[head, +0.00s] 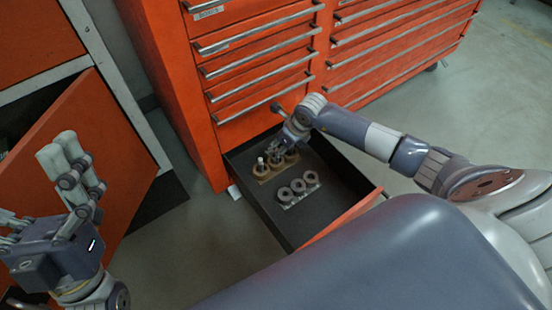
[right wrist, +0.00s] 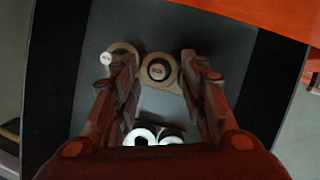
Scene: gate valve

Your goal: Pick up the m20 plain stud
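My right gripper (head: 284,146) reaches down into the open drawer, over a brown holder (head: 264,179) with several round parts. In the right wrist view its two fingers (right wrist: 158,88) stand apart, with nothing gripped. My left gripper (head: 62,150) is open and empty, far left.
Several grey rings (head: 298,186) sit on a light plate nearer the drawer's front. The drawer (head: 330,205) has dark walls and an orange front. The orange cabinet (head: 175,80) rises behind it. An open orange door (head: 95,150) stands at left. Floor between is clear.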

